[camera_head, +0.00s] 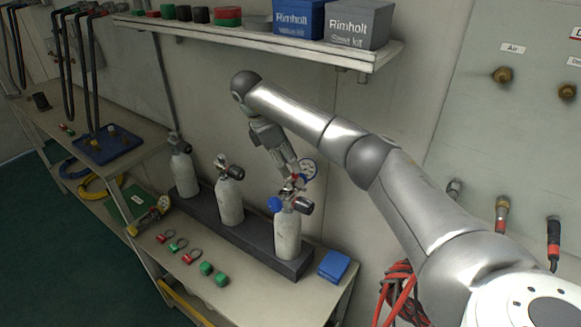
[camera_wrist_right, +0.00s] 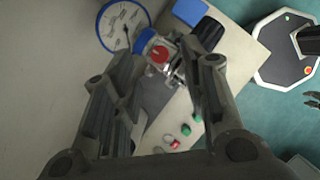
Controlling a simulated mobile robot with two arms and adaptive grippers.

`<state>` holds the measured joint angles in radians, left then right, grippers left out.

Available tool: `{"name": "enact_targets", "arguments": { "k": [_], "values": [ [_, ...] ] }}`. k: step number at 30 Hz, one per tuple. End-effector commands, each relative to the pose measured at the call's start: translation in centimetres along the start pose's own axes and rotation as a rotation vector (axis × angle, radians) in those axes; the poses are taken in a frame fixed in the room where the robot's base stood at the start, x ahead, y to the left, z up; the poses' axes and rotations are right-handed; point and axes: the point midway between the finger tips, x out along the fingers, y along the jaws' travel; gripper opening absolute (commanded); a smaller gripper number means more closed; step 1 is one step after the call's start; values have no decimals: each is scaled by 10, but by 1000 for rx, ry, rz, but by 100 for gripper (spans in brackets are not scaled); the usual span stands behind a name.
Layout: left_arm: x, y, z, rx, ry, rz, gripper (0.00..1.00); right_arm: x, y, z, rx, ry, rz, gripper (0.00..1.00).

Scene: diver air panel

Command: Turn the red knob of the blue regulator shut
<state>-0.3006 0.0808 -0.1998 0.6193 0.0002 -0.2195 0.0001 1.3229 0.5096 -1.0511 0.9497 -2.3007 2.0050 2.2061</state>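The blue regulator sits on the valve of the rightmost white cylinder (camera_head: 287,234). Its blue-rimmed gauge (camera_head: 309,169) faces up beside my right gripper (camera_head: 293,176). In the right wrist view the red knob (camera_wrist_right: 159,54) shows just beyond and between the fingertips, next to the gauge (camera_wrist_right: 124,26). My right gripper (camera_wrist_right: 165,68) is open, with its two fingers well apart and nothing between them. I cannot tell whether a fingertip touches the regulator. In the head view the fingers partly hide the red knob.
Two more white cylinders (camera_head: 230,202) stand to the left in the dark rack. Red and green rings (camera_head: 180,244), green caps and a blue block (camera_head: 334,266) lie on the bench. A shelf with boxes (camera_head: 357,22) hangs above my right arm.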

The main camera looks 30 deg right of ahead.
Motion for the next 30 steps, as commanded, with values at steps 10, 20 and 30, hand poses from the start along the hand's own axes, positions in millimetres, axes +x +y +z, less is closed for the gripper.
{"name": "enact_targets", "arguments": {
  "k": [10, 20, 30],
  "values": [
    [0, 1, -1, 0, 1, 1, 40, -42, 0, 0, 0, 0, 2, 40],
    [0, 1, -1, 0, 1, 1, 40, -45, 0, 0, -1, 0, 0, 40],
    [0, 1, -2, 0, 2, 1, 40, -45, 0, 0, -1, 0, 0, 40]
  ]
}}
